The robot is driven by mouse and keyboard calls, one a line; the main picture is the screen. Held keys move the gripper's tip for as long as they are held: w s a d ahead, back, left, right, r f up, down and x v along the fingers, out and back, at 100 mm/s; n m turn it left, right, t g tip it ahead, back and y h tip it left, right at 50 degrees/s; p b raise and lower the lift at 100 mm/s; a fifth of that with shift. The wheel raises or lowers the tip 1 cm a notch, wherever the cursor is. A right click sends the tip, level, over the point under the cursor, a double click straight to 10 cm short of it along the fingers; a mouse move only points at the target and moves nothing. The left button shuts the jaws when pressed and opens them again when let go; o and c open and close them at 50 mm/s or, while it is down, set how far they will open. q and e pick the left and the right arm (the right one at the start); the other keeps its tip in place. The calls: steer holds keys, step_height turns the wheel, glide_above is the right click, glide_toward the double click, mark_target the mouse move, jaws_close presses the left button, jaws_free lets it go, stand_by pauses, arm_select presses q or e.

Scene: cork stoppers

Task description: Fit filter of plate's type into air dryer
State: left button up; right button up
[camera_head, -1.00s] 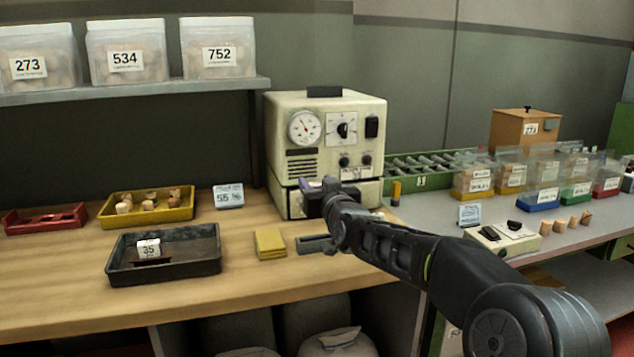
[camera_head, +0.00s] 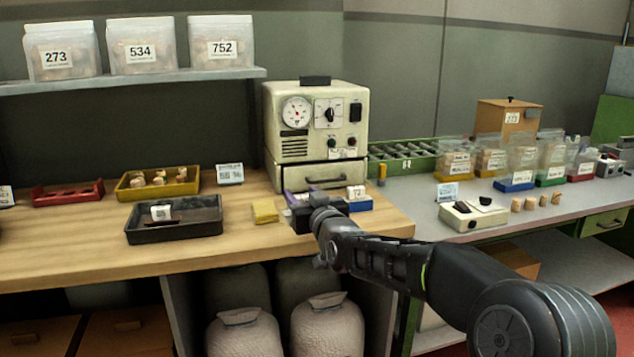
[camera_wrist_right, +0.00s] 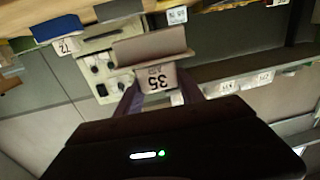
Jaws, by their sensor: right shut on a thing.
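The air dryer (camera_head: 318,113) is a cream cabinet with a dial and knobs, standing at the back of the wooden bench. Its lower front (camera_head: 325,176) has a dark handle. My right gripper (camera_head: 297,199) is just in front of it, low over the bench. In the right wrist view it is shut on a brownish filter (camera_wrist_right: 150,48) with a label reading 35. A blue filter (camera_head: 358,204), labelled 72 in the wrist view (camera_wrist_right: 57,28), lies right of the gripper. A yellow one (camera_head: 264,212) lies to its left. A small white plate (camera_head: 161,212) stands in the black tray (camera_head: 190,233). My left gripper is not in view.
A yellow tray (camera_head: 128,193) with corks and a red rack (camera_head: 68,192) stand at the left. A small sign (camera_head: 230,174) stands left of the dryer. A grey side table (camera_head: 415,205) with cork containers is at right. Bench wood before the black tray is clear.

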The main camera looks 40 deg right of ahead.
steer(key=s+a+f+n+y, duration=0.3)
steer(key=a+f, duration=0.5)
steer(key=a, duration=0.4)
steer(key=s+a+f+n+y, duration=0.3)
steer(key=a+f+y, duration=0.3)
steer(key=a+f, duration=0.3)
steer(key=a, duration=0.3)
steer(key=shift+s+a+f+y, duration=0.2)
steer(key=shift+s+a+y, duration=0.05)
steer(key=shift+a+y, duration=0.1)
